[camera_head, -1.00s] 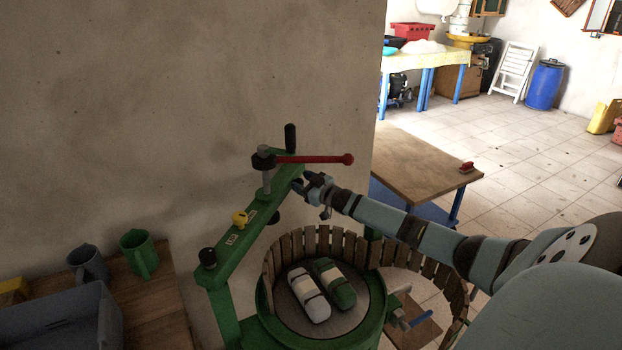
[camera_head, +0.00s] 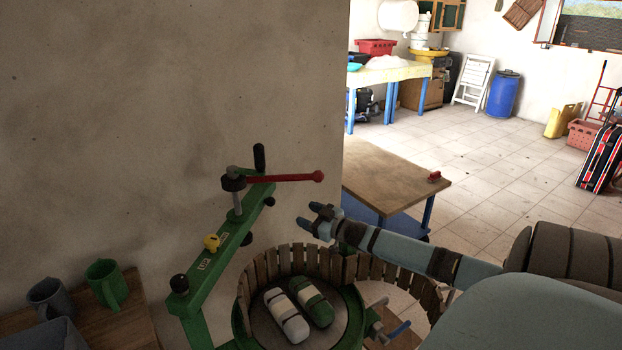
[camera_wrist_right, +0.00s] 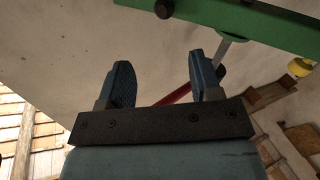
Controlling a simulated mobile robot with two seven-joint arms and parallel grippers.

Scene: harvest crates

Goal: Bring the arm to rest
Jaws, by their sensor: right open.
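My right gripper (camera_head: 312,222) is open and empty, raised above the back of the slatted basket, to the right of the green press beam. In the right wrist view its two fingers (camera_wrist_right: 160,85) stand apart with nothing between them. The green press beam (camera_head: 228,240) carries a screw with a red-handled lever (camera_head: 285,178). The lever's red rod (camera_wrist_right: 178,95) shows behind the fingers in the right wrist view. My left gripper does not show.
The wooden slatted basket (camera_head: 262,268) holds a white bundle (camera_head: 287,316) and a green-and-white one (camera_head: 314,303). A wooden table (camera_head: 395,178) with a red object (camera_head: 434,175) stands behind. A green jug (camera_head: 106,284) stands at left.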

